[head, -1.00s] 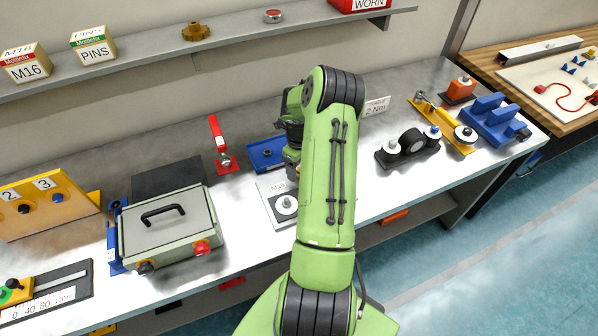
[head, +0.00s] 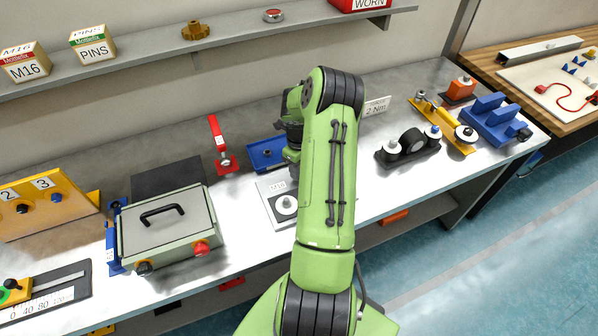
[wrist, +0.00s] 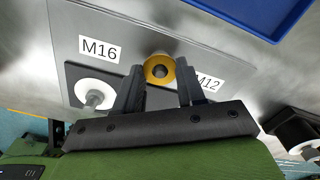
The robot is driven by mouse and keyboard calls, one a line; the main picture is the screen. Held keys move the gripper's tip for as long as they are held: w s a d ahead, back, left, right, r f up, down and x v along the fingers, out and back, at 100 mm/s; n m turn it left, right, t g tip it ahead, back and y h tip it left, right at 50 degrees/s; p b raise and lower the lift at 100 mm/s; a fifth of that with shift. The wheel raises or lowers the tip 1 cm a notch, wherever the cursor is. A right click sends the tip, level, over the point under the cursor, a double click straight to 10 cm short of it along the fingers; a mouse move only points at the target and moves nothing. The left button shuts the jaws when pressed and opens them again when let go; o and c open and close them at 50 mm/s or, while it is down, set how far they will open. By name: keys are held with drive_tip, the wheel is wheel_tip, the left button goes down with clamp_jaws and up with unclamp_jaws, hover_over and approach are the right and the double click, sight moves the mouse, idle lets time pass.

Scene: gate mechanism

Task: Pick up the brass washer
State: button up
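The brass washer (wrist: 160,69) is a yellow ring beside the M12 label in the wrist view. A grey stud shows at its centre; how it is seated on the stud is hard to tell. My gripper (wrist: 158,65) is open, with one dark finger on each side of the washer and a gap visible to each. In the head view my green arm hides the washer and fingertips. The grey plate (head: 272,212) under it also carries a white disc (wrist: 94,92) around a grey post by the M16 label; this disc shows in the head view (head: 286,203).
A blue tray (head: 266,154) lies behind the plate. A red-handled clamp (head: 219,145) and a grey case (head: 168,225) stand to the left. A black block with white discs (head: 410,147) is to the right. A shelf runs along the back.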

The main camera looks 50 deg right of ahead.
drive_tip(key=c, duration=0.5)
